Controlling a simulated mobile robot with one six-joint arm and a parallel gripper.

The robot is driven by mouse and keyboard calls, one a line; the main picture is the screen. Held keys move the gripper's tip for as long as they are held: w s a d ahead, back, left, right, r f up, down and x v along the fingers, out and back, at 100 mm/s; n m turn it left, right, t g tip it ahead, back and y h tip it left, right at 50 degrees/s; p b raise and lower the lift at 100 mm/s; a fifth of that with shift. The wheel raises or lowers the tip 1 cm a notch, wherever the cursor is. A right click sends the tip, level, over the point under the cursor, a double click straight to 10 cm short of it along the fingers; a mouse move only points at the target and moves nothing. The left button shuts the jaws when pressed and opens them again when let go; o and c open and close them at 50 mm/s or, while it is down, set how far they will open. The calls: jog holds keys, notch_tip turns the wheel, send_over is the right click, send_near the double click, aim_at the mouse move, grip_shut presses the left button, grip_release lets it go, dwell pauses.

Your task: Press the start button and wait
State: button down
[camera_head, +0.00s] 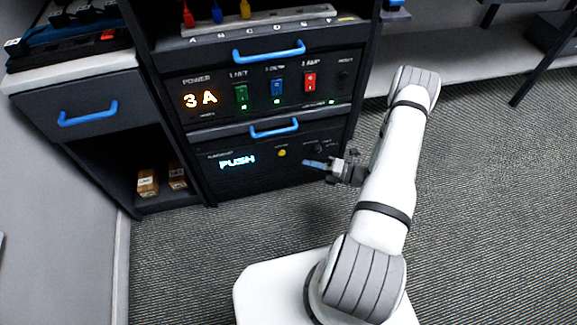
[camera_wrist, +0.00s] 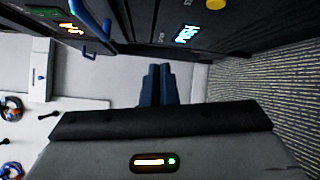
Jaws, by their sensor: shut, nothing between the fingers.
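The lower black panel (camera_head: 226,178) shows a lit "PUSH" display in the head view. A small round yellow button (camera_head: 281,153) sits to the right of that display. The yellow button also shows at the top of the wrist view (camera_wrist: 216,4), next to the lit display (camera_wrist: 187,34). My gripper (camera_head: 306,163) is in front of the panel, a little right of and below the button, with its fingers pointing left. Its blue fingers (camera_wrist: 157,84) are together and empty in the wrist view. The fingers look apart from the button.
Above is a power panel with a lit "3 A" display (camera_head: 200,98) and green (camera_head: 241,94), blue (camera_head: 277,91) and red (camera_head: 310,81) switches. Blue drawer handles (camera_head: 274,128) stick out from the cabinet. Small boxes (camera_head: 147,183) lie on the low left shelf. The carpet (camera_head: 480,200) at right is clear.

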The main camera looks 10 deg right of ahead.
notch_tip(320, 180, down, 8)
jog(key=s+d+m+t+h+b, duration=0.1)
jog(key=d+m+t+h, duration=0.1)
jog(key=m, duration=0.3)
jog(key=shift+s+t, duration=0.15)
jog(key=shift+t, duration=0.45)
jog(key=shift+a+f, duration=0.1)
jog(key=b, duration=0.3)
send_near(279, 154)
jog(key=a, duration=0.4)
jog(key=shift+w+b, duration=0.55)
jog(key=shift+w, duration=1.55)
